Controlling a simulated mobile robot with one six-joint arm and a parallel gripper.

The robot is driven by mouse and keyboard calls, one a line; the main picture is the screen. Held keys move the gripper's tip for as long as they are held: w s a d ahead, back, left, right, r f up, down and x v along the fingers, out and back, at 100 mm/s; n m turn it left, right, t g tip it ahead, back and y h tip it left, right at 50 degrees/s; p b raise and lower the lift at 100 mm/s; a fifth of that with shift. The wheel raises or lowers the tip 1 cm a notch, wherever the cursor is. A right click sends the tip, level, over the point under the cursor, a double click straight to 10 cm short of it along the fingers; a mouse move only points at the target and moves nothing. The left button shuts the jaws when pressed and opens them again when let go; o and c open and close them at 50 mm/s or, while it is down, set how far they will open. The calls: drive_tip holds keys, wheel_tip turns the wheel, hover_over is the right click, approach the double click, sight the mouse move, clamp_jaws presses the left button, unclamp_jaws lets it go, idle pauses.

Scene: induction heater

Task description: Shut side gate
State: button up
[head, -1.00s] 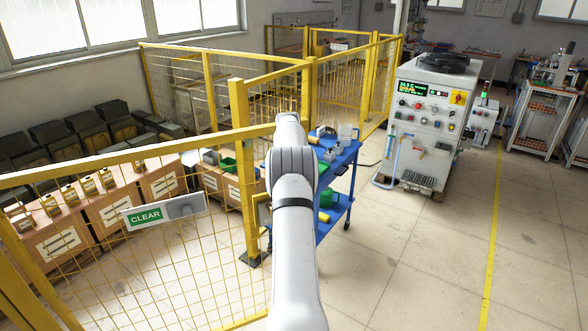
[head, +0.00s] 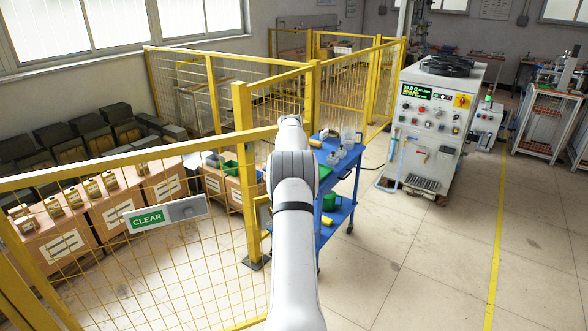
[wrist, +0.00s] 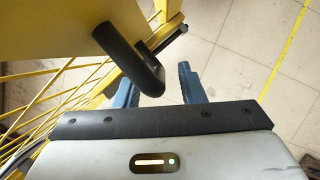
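The yellow mesh gate panel (head: 225,142) with a green and white CLEAR sign (head: 147,219) stretches across the left foreground. Its right edge is hidden behind my arm. In the wrist view a black bar handle (wrist: 130,60) stands out from a yellow panel (wrist: 60,28). My gripper (wrist: 157,85) has its two blue fingers apart, one on each side of the handle's rounded end. I cannot tell whether they touch it. In the head view my arm hides the gripper.
A yellow post (head: 245,175) stands behind the panel. A blue cart (head: 340,185) with small items is just beyond my arm. A white control cabinet (head: 435,125) stands to the right. Cardboard boxes (head: 110,212) line the left behind the mesh.

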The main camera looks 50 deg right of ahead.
drive_tip(key=b+v, duration=0.2)
drive_tip(key=v, duration=0.5)
drive_tip(key=shift+r, duration=0.4)
